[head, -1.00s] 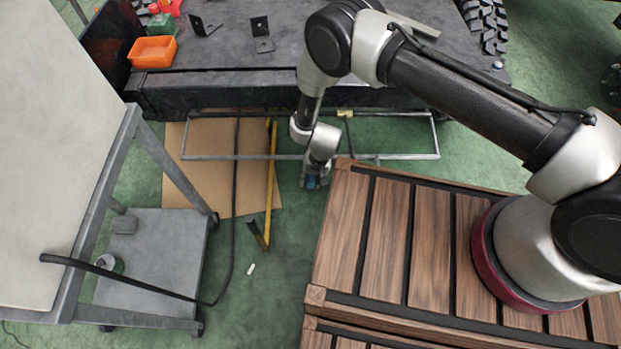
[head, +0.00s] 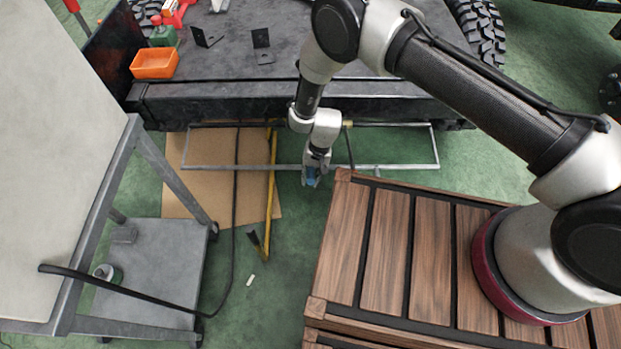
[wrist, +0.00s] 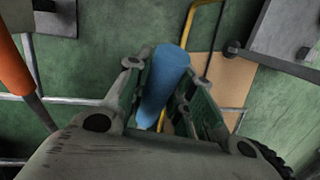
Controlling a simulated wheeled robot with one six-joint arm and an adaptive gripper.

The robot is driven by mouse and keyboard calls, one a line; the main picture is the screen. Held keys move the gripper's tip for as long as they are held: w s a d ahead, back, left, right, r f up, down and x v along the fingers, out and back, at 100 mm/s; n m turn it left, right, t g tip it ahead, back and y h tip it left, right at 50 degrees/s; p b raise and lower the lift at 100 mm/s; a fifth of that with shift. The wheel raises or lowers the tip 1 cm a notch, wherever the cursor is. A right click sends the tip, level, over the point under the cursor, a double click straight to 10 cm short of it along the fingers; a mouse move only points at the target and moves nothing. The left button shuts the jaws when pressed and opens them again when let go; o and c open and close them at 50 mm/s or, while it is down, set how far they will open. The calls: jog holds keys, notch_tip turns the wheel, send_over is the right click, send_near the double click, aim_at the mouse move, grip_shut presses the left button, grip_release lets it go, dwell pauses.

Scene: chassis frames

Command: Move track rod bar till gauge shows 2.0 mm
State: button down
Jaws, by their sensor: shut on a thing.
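My gripper (head: 312,177) hangs low between the dark vehicle and the wooden slatted deck. Its jaws (wrist: 158,98) are shut on a blue cylinder (wrist: 166,75), which shows as a small blue patch in the head view (head: 311,178). The lower end of the cylinder is hidden by the jaws. A grey metal bar frame (head: 400,167) lies low in front of the vehicle, and its front bar passes behind my gripper. I cannot tell which bar is the track rod bar, or whether the blue cylinder joins it. I make out no gauge reading.
The wooden deck (head: 335,240) is close on the right. A yellow bar (head: 271,190) and a black cable (head: 234,205) cross the cardboard (head: 210,180) at left. A grey trolley (head: 160,255) stands farther left. An orange tray (head: 155,63) sits on the vehicle (head: 225,60).

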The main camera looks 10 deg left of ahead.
jog(key=c, duration=1.2)
grip_release()
jog(key=shift+r, duration=0.1)
jog(key=v, duration=1.1)
jog(key=shift+r, duration=0.4)
